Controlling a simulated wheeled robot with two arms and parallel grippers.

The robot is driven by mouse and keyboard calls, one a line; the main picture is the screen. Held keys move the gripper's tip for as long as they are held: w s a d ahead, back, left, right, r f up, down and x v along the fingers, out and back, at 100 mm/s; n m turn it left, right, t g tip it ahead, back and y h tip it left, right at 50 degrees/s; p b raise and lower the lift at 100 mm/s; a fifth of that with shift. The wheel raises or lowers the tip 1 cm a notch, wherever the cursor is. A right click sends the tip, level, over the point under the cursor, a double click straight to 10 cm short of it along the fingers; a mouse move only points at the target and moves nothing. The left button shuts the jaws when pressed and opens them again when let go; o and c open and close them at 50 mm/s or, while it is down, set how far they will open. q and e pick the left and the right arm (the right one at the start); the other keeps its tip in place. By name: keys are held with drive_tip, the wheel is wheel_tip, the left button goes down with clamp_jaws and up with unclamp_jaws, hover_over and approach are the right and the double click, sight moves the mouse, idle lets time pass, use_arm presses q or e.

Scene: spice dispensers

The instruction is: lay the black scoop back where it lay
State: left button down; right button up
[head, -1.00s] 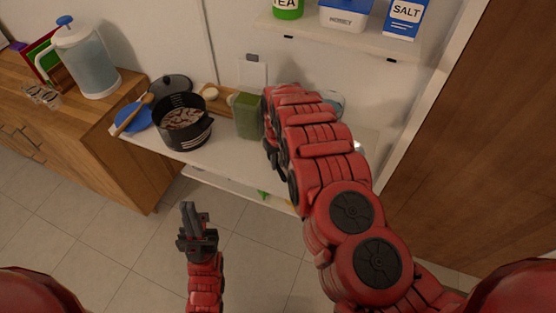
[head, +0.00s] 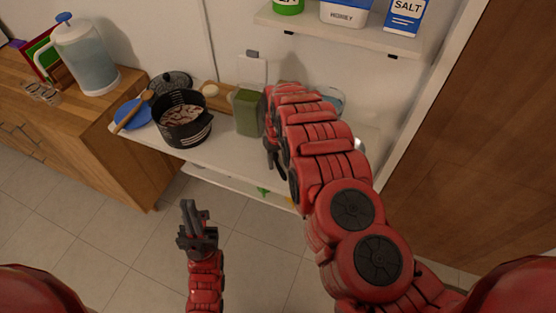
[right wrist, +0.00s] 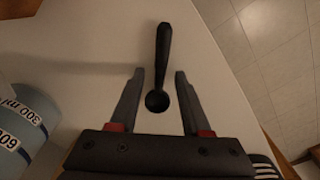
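The black scoop (right wrist: 163,55) shows in the right wrist view against the white counter, its handle pointing up and its round bowl (right wrist: 157,101) toward the gripper. My right gripper (right wrist: 159,73) is open, with one finger on each side of the scoop and a clear gap to both. I cannot tell how high the fingers are above the counter. In the head view my right arm hides most of this gripper, and I cannot make out the scoop there. My left gripper (head: 190,212) hangs over the floor in front of the counter, holding nothing visible; its finger gap is unclear.
On the white counter (head: 222,155) stand a black pot (head: 183,130), a green-filled container (head: 247,112) and a blue plate (head: 132,114) with a wooden spoon. A measuring jug (right wrist: 28,120) is close on the left in the right wrist view. A shelf (head: 345,38) hangs above.

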sight(278, 164)
drive_tip(key=shift+o, duration=0.3)
drive_tip(key=shift+r, duration=0.55)
wheel_tip(278, 164, up, 6)
drive_tip(key=shift+f+b, duration=0.2)
drive_tip(key=shift+b, duration=0.5)
wheel_tip(278, 164, up, 11)
drive_tip(key=p, duration=0.9)
drive_tip(key=shift+s+f+p, duration=0.15)
drive_tip(key=shift+p, duration=0.2)
